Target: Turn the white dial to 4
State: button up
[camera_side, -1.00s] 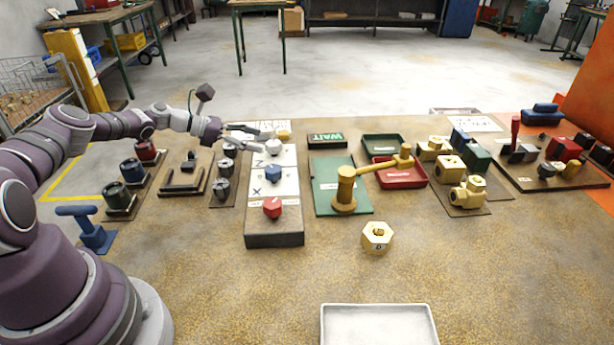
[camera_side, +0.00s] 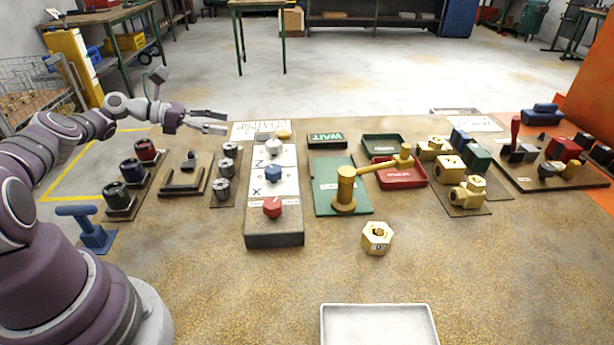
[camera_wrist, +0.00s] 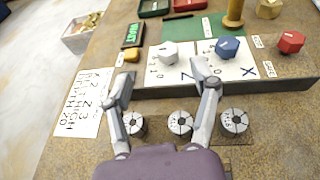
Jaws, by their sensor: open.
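The white dial (camera_side: 274,146) sits at the far end of a dark box with a white labelled top (camera_side: 289,187). In the wrist view the white dial (camera_wrist: 169,53) stands beyond my fingertips, with small marks on the panel around it that are too blurred to read surely. My gripper (camera_side: 226,122) is open and empty, up and to the left of the dial, apart from it. In the wrist view my gripper (camera_wrist: 165,70) has its two fingers spread over the near edge of the box. The blue dial (camera_side: 273,173) and red dial (camera_side: 272,207) are on the same box.
A yellow button-like piece (camera_side: 284,135) lies beside the white dial. Several grey round parts (camera_side: 223,168) stand left of the box. A written sheet (camera_side: 259,130) lies behind it. A green "WAIT" sign (camera_side: 327,140) and a yellow lever on a post (camera_side: 346,190) stand to the right.

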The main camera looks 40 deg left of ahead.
aim_at(273, 142)
jog(key=w+d+r+n+t+y, duration=0.2)
jog(key=w+r+n+t, duration=0.15)
jog(key=w+n, duration=0.25)
jog(key=d+f+n+y, duration=0.1)
jog(key=n+y, duration=0.1)
jog(key=d+f+n+y, duration=0.1)
jog(key=d+f+y, duration=0.1)
jog(key=d+f+n+y, duration=0.1)
jog(key=d+n+y, duration=0.1)
jog(key=shift+s+f+n+g+y, duration=0.25)
jog(key=shift+f+n+g+y, duration=0.05)
jog(key=shift+g, duration=0.05)
jog(key=s+y, duration=0.1)
jog(key=s, duration=0.1)
jog(key=s+d+m+g+y, duration=0.1)
jog(key=s, duration=0.1)
jog(key=s+d+y, duration=0.1)
jog(key=s, duration=0.1)
jog(key=shift+s+d+f, duration=0.15)
jog(key=shift+s+f, duration=0.15)
jog(key=shift+s, duration=0.05)
jog(key=shift+s+r+m, duration=0.1)
jog(key=shift+s+m, duration=0.15)
jog(key=shift+m, duration=0.15)
jog(key=x, duration=1)
grip_shut()
